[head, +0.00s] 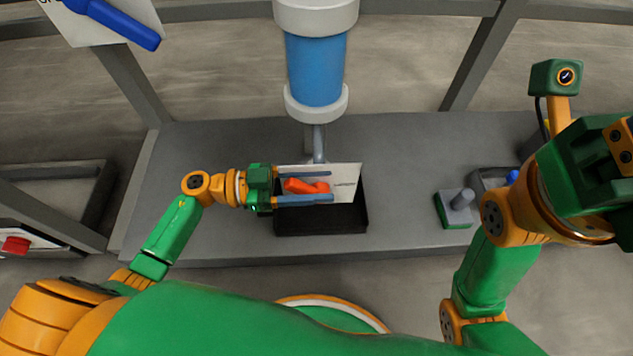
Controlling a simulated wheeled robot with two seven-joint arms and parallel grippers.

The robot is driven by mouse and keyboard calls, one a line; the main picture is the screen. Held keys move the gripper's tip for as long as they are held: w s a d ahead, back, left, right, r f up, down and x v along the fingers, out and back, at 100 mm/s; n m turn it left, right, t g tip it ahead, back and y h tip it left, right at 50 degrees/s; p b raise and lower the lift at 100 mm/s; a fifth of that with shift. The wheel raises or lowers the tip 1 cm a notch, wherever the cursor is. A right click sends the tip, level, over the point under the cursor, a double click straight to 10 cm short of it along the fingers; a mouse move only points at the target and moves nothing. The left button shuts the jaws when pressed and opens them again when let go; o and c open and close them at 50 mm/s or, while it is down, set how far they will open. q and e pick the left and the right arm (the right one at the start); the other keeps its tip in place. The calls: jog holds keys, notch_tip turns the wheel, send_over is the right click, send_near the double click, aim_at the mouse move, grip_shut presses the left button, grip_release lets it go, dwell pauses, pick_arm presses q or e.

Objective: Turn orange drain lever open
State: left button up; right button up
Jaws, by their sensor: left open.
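The orange drain lever (306,186) shows in the head view in front of a pale label plate (346,183), below the blue filter housing (316,70). My left gripper (331,186) comes in from the left, open, with one finger above the lever and one below it in the picture. The lever lies between the fingers; I cannot tell whether they touch it. The lever points roughly sideways. My right arm stands at the right, and its gripper's fingers are not visible.
A black tray (320,222) sits under the lever on the grey bench (400,150). A grey block with a peg (456,208) and a small bin (490,180) stand at the right. A blue lever (118,22) is at the upper left, a red button (15,245) at the far left.

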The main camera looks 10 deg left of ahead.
pick_arm(q)
grip_shut()
dwell(1.3)
